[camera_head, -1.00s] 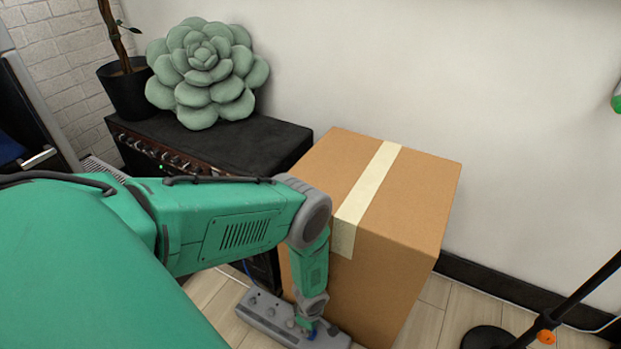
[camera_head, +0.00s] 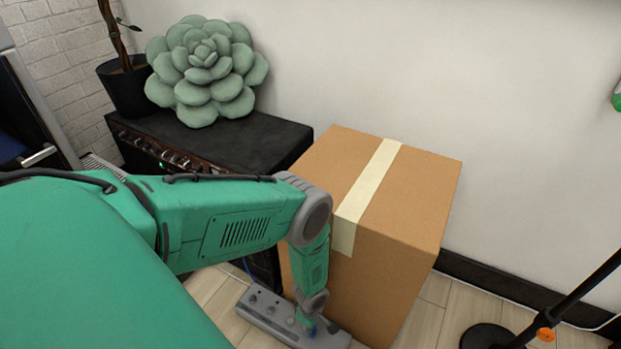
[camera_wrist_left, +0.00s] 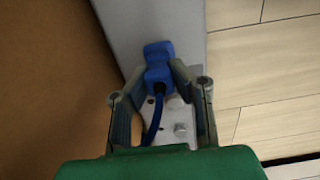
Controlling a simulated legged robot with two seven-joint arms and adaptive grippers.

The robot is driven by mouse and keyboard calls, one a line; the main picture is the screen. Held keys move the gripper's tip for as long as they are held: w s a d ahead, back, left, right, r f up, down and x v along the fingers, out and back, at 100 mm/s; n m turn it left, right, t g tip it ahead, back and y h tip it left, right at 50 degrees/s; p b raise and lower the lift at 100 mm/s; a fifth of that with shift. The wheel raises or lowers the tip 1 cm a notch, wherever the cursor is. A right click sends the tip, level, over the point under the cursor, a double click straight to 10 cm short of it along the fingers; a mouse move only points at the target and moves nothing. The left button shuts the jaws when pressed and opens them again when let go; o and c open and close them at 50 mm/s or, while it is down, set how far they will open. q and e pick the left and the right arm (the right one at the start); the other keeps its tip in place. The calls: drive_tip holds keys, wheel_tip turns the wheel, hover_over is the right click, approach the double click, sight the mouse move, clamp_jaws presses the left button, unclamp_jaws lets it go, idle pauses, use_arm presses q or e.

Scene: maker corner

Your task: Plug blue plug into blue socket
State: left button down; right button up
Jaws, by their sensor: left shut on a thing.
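The blue plug (camera_wrist_left: 158,76) has a blue cable and sits between the fingers of my left gripper (camera_wrist_left: 161,70), which is shut on it. Just ahead of it in the left wrist view is the blue socket (camera_wrist_left: 157,48) on a grey power strip (camera_wrist_left: 178,25). The plug and socket line up and look to be touching; I cannot tell how deep the plug sits. In the head view the power strip (camera_head: 262,306) lies on the floor, and my left gripper (camera_head: 308,326) is at its right part, with a bit of blue showing. My right gripper is not in view.
A taped cardboard box (camera_head: 385,270) stands right beside the strip and my left wrist. A black amplifier (camera_head: 240,145) with a succulent cushion (camera_head: 205,75) stands behind. A black stand (camera_head: 570,300) is at the right, with bare wooden floor (camera_head: 430,310) between it and the box.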

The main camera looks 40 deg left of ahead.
use_arm(q)
drive_tip(key=shift+f, duration=0.55)
drive_tip(key=c, duration=1.4)
unclamp_jaws()
drive_tip(key=shift+o, duration=0.2)
drive_tip(key=shift+r, duration=0.1)
wheel_tip(320, 180, up, 12)
